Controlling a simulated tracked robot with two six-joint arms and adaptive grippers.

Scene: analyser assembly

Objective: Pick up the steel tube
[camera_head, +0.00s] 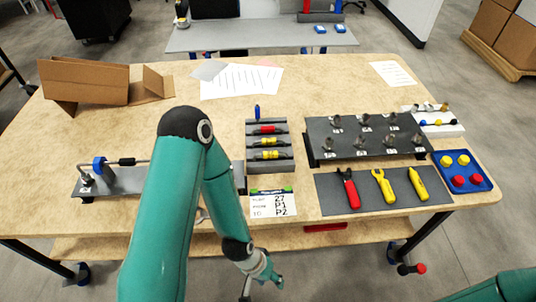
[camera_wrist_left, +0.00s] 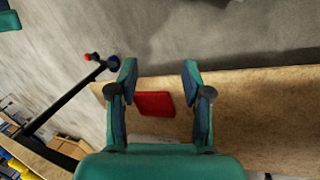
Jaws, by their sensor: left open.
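A grey metal tube (camera_head: 85,176), which looks like the steel tube, is part of the fixture on the grey plate at the table's left; a blue ring and a dark fitting are beside it. My left arm hides the right part of that fixture. My left gripper (camera_head: 262,286) is low in front of the table's near edge, to the right of the tube and well apart from it. In the left wrist view its two fingers (camera_wrist_left: 160,85) are spread and empty. My right gripper is out of view; only part of its arm shows at bottom right.
A tool rack (camera_head: 270,182), a label card (camera_head: 272,205), a dark tool mat (camera_head: 323,198), a raised dark stand (camera_head: 345,146) and a blue tray (camera_head: 478,162) fill the middle and right. Cardboard (camera_head: 95,82) stands at back left. A red item (camera_wrist_left: 155,104) lies on the lower shelf.

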